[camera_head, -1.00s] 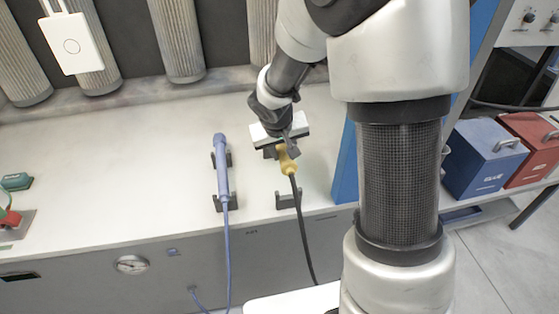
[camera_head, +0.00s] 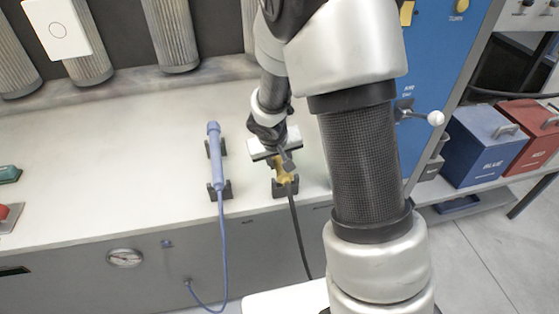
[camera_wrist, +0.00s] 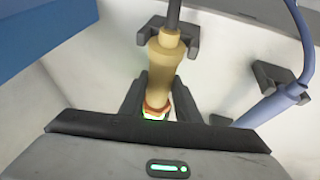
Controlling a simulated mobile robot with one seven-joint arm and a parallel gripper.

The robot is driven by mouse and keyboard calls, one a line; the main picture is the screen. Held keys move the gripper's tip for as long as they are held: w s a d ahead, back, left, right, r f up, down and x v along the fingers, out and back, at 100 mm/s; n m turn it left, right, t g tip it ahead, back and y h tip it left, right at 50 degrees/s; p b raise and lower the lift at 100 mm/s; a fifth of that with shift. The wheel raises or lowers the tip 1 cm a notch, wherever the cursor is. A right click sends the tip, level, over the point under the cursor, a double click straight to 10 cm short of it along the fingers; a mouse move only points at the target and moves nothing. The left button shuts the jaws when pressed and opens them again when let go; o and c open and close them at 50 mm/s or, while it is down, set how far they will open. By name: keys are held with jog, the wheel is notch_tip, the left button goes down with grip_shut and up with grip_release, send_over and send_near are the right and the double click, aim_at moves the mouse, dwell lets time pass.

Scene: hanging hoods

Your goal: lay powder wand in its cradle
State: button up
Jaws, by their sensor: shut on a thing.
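The yellow powder wand (camera_head: 284,174) has a black cable trailing from its near end over the bench front. My gripper (camera_head: 283,160) is shut on it. In the wrist view the tan-yellow wand (camera_wrist: 163,62) sits between the two dark fingers (camera_wrist: 158,108). The grey forked cradle support (camera_head: 286,190) is at the wand's cable end. In the wrist view the wand's thin end lines up with the notch of this support (camera_wrist: 188,34). I cannot tell whether the wand touches it. The cradle's rear part is mostly hidden under my gripper.
A blue wand (camera_head: 216,160) lies in its own cradle to the left, its blue cable hanging down the bench front. A blue cabinet (camera_head: 425,85) with a white-knobbed lever stands at the right. Hanging filter tubes line the back. Bare bench top (camera_head: 110,165) lies left.

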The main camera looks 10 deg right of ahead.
jog(key=o, duration=1.1)
jog(key=shift+o, duration=0.2)
jog(key=shift+p, duration=0.3)
jog(key=p+v, duration=0.3)
jog(key=v, duration=1.4)
jog(key=s+d+r+t+y, duration=0.1)
jog(key=s+d+r, duration=0.1)
jog(key=s+r, duration=0.6)
jog(key=s+d+r+y, duration=0.1)
jog(key=s+r, duration=0.4)
jog(key=s, duration=0.5)
notch_tip(320, 180, up, 8)
jog(key=p, duration=0.8)
